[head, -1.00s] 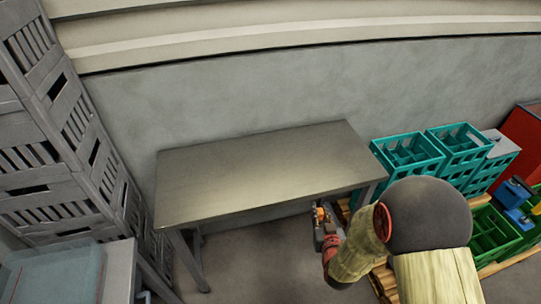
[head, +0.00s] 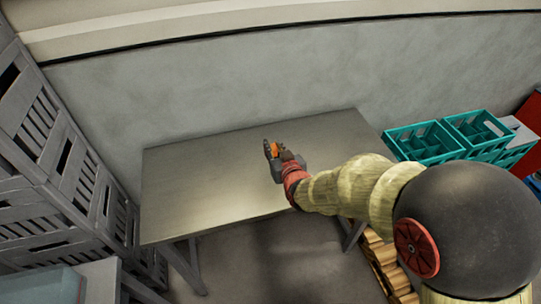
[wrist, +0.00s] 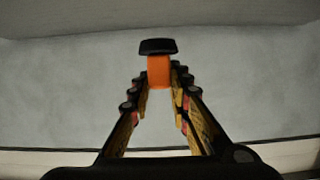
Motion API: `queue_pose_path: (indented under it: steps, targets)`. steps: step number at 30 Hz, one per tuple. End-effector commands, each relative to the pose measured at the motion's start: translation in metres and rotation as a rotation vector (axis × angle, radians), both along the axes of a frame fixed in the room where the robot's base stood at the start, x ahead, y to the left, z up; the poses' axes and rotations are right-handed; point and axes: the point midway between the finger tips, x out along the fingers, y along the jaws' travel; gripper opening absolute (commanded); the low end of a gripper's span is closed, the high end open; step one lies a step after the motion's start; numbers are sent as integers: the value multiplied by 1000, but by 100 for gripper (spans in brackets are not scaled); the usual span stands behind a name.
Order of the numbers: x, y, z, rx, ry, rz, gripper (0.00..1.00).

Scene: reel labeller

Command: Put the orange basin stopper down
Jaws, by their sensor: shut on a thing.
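The orange basin stopper (wrist: 159,72) is held between the fingertips of my gripper (wrist: 160,88) in the wrist view. It has an orange body and a black cap at its far end. In the head view the stopper (head: 276,149) shows as a small orange patch at my gripper (head: 274,150). My gripper is over the bare grey table (head: 200,190), right of its middle. I cannot tell the exact height above the tabletop. Part of the stopper is hidden by the fingers.
The tabletop is otherwise empty, with free room left of my gripper. Grey slatted crates (head: 70,165) are stacked at the left. A grey wall (head: 240,90) rises behind.

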Motion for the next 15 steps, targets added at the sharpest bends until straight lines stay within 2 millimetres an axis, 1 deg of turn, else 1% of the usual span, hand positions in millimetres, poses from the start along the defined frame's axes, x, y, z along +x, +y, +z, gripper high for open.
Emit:
queue_pose_path:
  steps: [1,2,6,10,15]
  targets:
    - [12,1,-9,-1,1,-1,0]
    - [19,2,-12,-1,2,-2,0]
    - [39,4,-38,-1,3,-1,0]
    - [54,6,-54,-1,2,-1,0]
    - [62,8,-62,0,0,-1,0]
